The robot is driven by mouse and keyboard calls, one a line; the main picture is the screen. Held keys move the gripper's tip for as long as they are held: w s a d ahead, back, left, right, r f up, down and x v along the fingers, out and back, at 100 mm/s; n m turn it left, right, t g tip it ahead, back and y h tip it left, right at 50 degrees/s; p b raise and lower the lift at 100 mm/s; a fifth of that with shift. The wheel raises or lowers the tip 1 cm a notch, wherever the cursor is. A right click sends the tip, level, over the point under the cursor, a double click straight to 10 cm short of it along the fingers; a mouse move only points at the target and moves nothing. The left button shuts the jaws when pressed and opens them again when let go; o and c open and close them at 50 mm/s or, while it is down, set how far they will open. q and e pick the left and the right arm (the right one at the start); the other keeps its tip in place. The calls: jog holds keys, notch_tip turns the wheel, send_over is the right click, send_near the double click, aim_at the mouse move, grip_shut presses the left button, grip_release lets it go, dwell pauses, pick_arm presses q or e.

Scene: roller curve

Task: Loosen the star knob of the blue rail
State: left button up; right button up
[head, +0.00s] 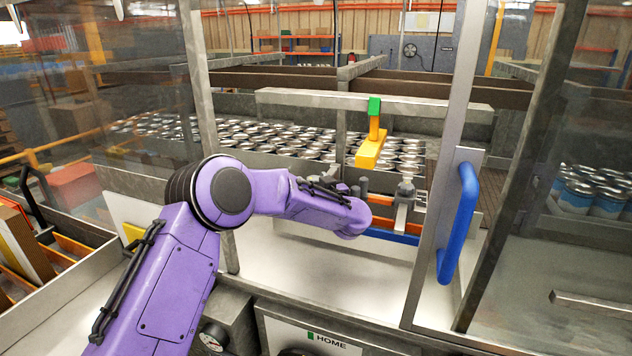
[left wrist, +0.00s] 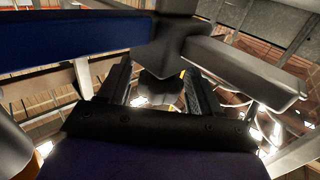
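The blue rail (head: 392,236) runs low behind the guard frame, below an orange rail (head: 384,207). In the left wrist view a blue bar (left wrist: 75,45), seemingly this rail, crosses the upper left. A dark, lobed knob (left wrist: 162,88), seemingly the star knob, sits below a grey bracket (left wrist: 178,48). My left gripper (left wrist: 158,80) is open, with one black finger on each side of the knob. Gaps seem to show between fingers and knob; contact cannot be told. In the head view my purple wrist hides the fingers and knob. My right gripper is not in view.
A clear door with a blue handle (head: 458,222) stands right of my arm. A yellow block (head: 371,150) hangs from a grey crossbar (head: 300,98). Several cans (head: 290,142) stand behind. A grey bar (left wrist: 245,72) lies close right of the fingers.

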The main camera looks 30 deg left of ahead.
pick_arm(q)
jog(key=shift+w, duration=0.1)
jog(key=b+v, duration=0.4)
jog(key=v, duration=0.6)
jog(key=shift+d, duration=0.25)
